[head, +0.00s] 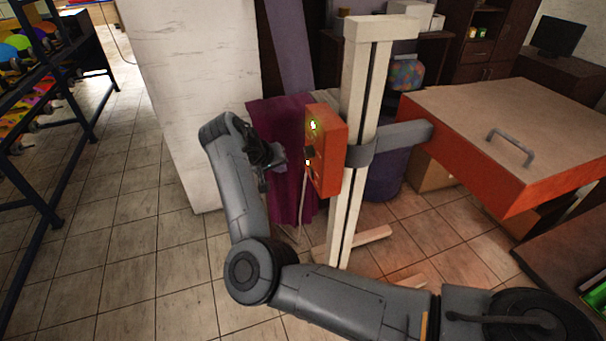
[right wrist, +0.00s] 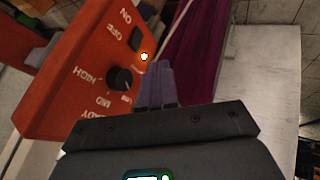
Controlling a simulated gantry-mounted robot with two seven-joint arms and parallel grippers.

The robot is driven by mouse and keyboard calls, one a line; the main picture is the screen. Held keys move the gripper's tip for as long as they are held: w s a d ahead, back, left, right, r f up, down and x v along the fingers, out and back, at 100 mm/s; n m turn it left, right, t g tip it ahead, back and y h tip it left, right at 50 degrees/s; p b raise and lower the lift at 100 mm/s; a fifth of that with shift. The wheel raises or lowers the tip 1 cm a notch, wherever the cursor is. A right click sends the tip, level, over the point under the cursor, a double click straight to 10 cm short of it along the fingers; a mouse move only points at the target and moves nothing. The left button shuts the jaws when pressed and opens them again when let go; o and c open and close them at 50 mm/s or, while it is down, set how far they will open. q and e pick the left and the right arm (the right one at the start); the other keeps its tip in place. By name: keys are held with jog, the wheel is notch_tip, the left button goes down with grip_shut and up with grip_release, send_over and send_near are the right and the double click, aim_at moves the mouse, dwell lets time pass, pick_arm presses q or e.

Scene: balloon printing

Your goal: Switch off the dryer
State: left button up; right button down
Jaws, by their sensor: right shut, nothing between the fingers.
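The dryer's orange control box (head: 326,150) is mounted on a white post, with small lights glowing on its face. In the right wrist view its panel (right wrist: 60,75) fills the upper left. A black switch (right wrist: 137,40) sits by the ON and OFF lettering, with a lit lamp (right wrist: 144,57) near it. A black knob (right wrist: 119,79) sits by the HIGH and MID lettering. My right gripper (head: 279,160) is shut and empty, just left of the box. In the right wrist view its fingertips (right wrist: 157,72) are close to the lamp; I cannot tell whether they touch the panel. My left gripper is out of view.
The dryer's broad orange heating head (head: 500,125), with a grey handle, extends right from the post (head: 357,120). A white pillar (head: 185,90) stands behind my right arm. A dark rack (head: 45,110) with colourful items is at left. Tiled floor is open between them.

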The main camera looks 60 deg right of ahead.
aim_at(311, 173)
jog(key=shift+d+f, duration=0.1)
jog(key=s+d+f+b, duration=0.2)
jog(key=d+f+b, duration=0.1)
jog(key=d+f, duration=0.4)
jog(key=shift+s+d, duration=0.25)
jog(key=shift+d, duration=0.85)
